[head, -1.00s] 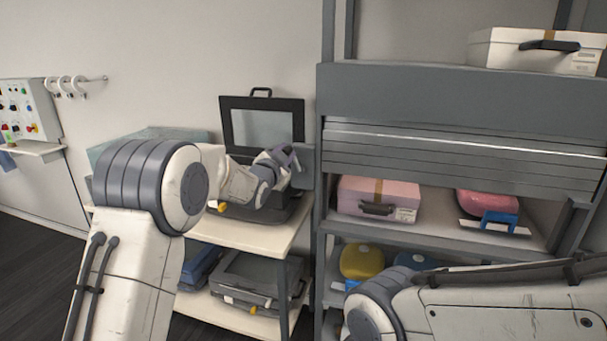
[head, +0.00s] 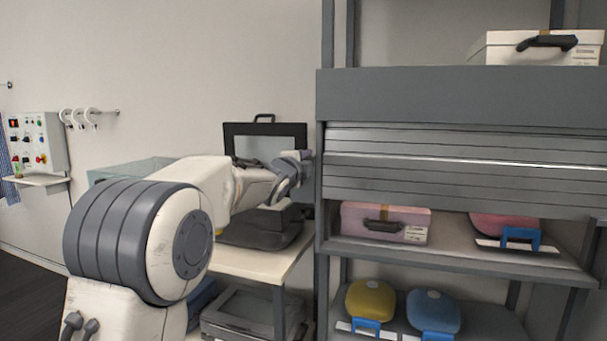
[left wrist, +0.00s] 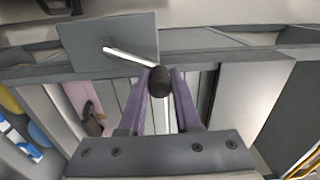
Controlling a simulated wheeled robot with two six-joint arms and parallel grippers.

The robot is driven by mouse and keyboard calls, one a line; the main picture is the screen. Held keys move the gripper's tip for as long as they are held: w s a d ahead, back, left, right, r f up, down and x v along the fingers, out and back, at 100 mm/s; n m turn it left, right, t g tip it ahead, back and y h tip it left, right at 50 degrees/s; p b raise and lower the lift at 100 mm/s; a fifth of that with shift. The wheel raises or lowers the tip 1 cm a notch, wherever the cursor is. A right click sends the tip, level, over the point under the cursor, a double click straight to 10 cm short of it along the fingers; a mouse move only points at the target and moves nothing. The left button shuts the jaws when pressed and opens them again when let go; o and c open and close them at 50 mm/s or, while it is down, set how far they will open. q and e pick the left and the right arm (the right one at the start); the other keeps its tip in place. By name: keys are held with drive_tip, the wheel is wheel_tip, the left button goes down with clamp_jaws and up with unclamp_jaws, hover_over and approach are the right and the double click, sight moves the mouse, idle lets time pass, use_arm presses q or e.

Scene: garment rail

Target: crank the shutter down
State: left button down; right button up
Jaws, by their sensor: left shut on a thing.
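The grey slatted shutter (head: 460,172) hangs partly down under its housing on the shelf rack. Its lower edge is level with the tops of the pink cases, and the shelf front below it is open. My left gripper (head: 298,160) is at the rack's left post, at the crank. In the left wrist view the crank's thin metal arm (left wrist: 128,56) runs from a grey plate (left wrist: 85,42) to a black knob (left wrist: 160,80). The purple fingers of my left gripper (left wrist: 161,92) are shut on this knob. My right gripper is not in view.
A pink case (head: 400,222) and a rounded pink case (head: 500,222) stand on the shelf below the shutter. Yellow (head: 370,299) and blue (head: 433,308) cases stand lower. A side table (head: 262,262) with dark cases is left of the rack.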

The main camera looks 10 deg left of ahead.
use_arm(q)
drive_tip(key=shift+d+f+m+b, duration=0.25)
drive_tip(key=shift+m+b, duration=0.25)
drive_tip(key=shift+b, duration=0.05)
drive_tip(key=c, duration=0.6)
unclamp_jaws()
drive_tip(key=shift+s, duration=0.35)
drive_tip(key=s, duration=0.3)
drive_tip(key=s+b, duration=0.1)
drive_tip(key=s, duration=0.2)
drive_tip(key=s+a+b, duration=0.1)
drive_tip(key=s, duration=0.2)
drive_tip(key=shift+s+a+f, duration=0.1)
drive_tip(key=shift+s, duration=0.25)
